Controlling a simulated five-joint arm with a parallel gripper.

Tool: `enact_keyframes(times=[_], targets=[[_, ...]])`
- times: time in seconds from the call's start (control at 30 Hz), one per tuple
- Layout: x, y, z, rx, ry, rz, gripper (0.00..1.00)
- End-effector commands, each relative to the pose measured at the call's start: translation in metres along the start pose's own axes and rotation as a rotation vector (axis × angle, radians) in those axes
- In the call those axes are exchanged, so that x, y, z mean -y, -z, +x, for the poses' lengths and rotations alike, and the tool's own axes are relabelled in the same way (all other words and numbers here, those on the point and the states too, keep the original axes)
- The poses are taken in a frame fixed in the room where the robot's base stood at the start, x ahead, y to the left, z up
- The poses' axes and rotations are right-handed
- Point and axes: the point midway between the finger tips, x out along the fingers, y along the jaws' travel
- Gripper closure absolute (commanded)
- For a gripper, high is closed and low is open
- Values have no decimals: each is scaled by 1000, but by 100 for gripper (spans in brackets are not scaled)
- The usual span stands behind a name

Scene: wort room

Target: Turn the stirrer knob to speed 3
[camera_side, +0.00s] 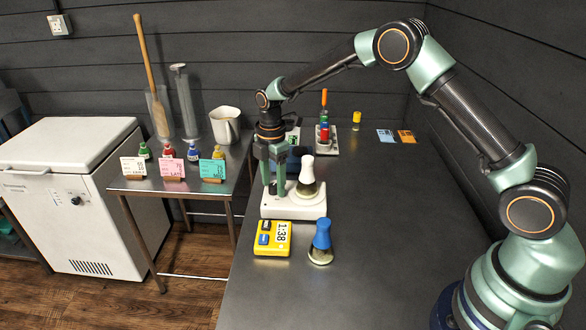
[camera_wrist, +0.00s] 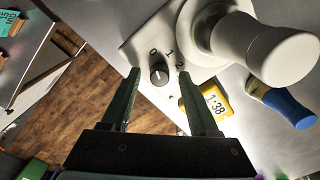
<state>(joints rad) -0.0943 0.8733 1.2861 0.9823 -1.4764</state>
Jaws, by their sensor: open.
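The white stirrer (camera_side: 285,206) stands on the dark bench. Its dark round knob (camera_wrist: 158,73) shows in the wrist view, with numerals 0, 1 and 2 printed around it. I see no 3; that part of the dial may be behind my right-hand finger. I cannot tell which numeral the knob points at. My gripper (camera_wrist: 159,74) is open, one finger on each side of the knob in the picture, with gaps between.
A white-topped flask (camera_side: 307,174) stands on the stirrer, close to my gripper. A yellow timer (camera_side: 272,239) reading 1:38 and a blue-topped flask (camera_side: 321,243) stand in front. A side table (camera_side: 228,160) with bottles and cards is left.

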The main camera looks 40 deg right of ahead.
Motion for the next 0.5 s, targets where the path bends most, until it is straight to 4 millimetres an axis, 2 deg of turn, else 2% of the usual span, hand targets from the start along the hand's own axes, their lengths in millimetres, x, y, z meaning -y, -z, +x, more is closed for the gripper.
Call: enact_keyframes(times=[0.07, 0.1, 0.23, 0.27, 0.5], targets=[[0, 0, 0, 0, 0, 0, 39], [0, 0, 0, 0, 0, 0, 43], [0, 0, 0, 0, 0, 0, 93], [0, 0, 0, 0, 0, 0, 100], [0, 0, -1, 0, 1, 9, 100]])
